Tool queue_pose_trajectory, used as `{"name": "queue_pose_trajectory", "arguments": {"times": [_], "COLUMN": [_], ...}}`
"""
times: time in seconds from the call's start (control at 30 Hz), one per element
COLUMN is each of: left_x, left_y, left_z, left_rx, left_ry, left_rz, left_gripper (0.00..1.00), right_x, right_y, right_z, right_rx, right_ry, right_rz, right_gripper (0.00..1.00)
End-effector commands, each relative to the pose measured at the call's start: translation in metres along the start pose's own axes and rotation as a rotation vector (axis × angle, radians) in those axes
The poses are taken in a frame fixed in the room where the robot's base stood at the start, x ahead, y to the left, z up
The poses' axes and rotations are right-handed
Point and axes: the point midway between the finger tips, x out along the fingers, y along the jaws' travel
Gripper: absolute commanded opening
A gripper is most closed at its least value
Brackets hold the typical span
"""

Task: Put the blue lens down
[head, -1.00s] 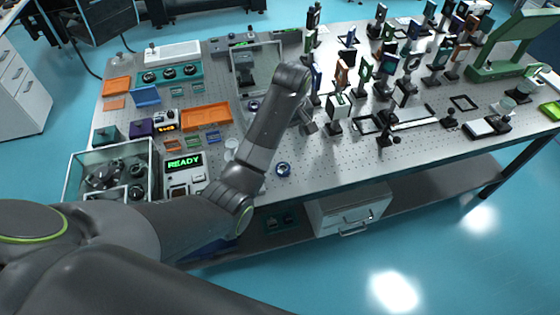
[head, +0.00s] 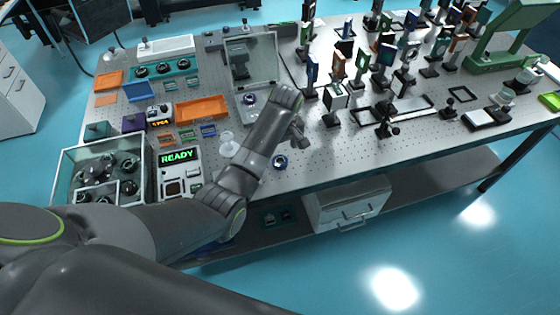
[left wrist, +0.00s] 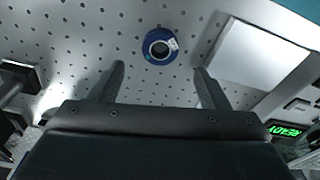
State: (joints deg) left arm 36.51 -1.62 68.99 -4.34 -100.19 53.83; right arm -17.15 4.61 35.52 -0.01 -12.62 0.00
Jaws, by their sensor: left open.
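The blue lens (head: 280,161) is a small blue ring lying flat on the perforated optical table (head: 310,170), near its front edge. In the left wrist view the blue lens (left wrist: 160,46) lies on the bare tabletop, beyond and between the directions of my fingertips, with a pale label on its rim. My right gripper is not in view.
Several upright optic mounts (head: 335,97) crowd the table to the right. A box reading READY (head: 180,157), an orange tray (head: 202,109) and a glass-walled bin (head: 68,165) stand left. A pale flat panel (left wrist: 262,52) lies right of the lens in the wrist view.

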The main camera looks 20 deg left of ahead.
Motion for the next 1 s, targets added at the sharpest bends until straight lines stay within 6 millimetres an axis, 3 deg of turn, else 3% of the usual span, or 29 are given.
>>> {"name": "queue_pose_trajectory", "arguments": {"times": [0.17, 0.5, 0.83, 1.0], "left_x": [0.009, 0.05, 0.056, 0.056], "left_y": [-0.001, -0.001, -0.001, -0.001], "left_z": [0.001, 0.006, 0.006, 0.006], "left_rx": [0.0, 0.0, 0.0, 0.0], "left_ry": [-0.001, -0.001, 0.0, 0.0], "left_rz": [-0.002, -0.002, 0.001, 0.001], "left_gripper": [0.7, 0.7, 0.7, 0.5], "right_x": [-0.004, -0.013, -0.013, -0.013], "right_y": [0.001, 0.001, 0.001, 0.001], "right_z": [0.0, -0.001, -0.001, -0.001], "right_rx": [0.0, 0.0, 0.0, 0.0], "right_ry": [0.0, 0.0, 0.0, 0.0], "right_rz": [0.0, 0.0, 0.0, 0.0], "right_gripper": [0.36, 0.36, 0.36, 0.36]}}
